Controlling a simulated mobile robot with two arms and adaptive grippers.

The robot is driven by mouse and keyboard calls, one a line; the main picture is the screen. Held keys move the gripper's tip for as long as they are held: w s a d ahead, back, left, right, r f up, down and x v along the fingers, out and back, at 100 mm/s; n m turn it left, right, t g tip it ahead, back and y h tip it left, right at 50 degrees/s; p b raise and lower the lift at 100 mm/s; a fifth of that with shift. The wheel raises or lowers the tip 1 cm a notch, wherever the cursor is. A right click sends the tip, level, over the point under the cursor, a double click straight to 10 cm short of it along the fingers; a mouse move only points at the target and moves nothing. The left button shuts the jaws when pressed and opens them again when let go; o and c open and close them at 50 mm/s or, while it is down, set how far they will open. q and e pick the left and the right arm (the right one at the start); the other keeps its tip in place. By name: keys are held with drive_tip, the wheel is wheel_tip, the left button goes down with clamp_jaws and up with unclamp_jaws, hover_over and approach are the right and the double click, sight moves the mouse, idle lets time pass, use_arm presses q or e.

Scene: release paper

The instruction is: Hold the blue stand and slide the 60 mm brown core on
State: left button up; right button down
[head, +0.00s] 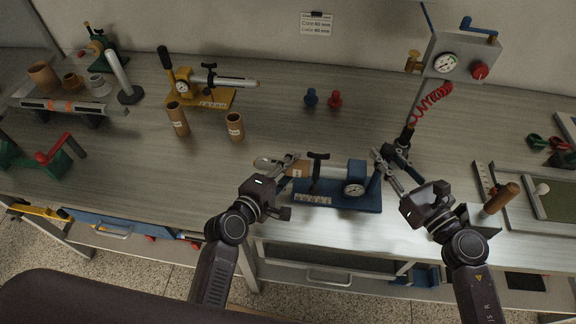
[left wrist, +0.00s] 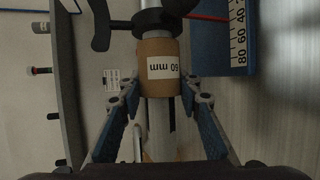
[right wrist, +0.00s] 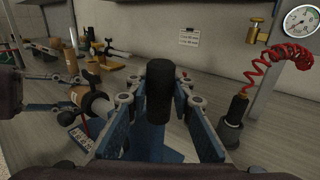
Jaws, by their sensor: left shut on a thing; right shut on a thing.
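The blue stand (head: 348,201) is at the table's front middle, with a gauge, a black clamp knob and a grey shaft (head: 263,163) pointing left. The brown core (head: 299,169) is around the shaft, close to the black clamp. Its label reads 60 mm, upside down, in the left wrist view (left wrist: 158,67). My left gripper (head: 287,166) is shut on the core, one finger on each side; the shaft shows beyond its open end. My right gripper (head: 383,166) is shut on the stand's black upright handle (right wrist: 160,92).
Two other brown cores (head: 178,118) (head: 235,127) stand behind, near a yellow stand (head: 205,97). A black holder with a red coiled hose (head: 432,97) is just behind my right gripper. A tray with a wooden-handled tool (head: 501,198) is at right. The table's front edge is close.

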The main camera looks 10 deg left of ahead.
use_arm(q)
drive_tip(key=shift+d, duration=0.35)
drive_tip(key=o, duration=1.1)
drive_tip(key=v, duration=1.2)
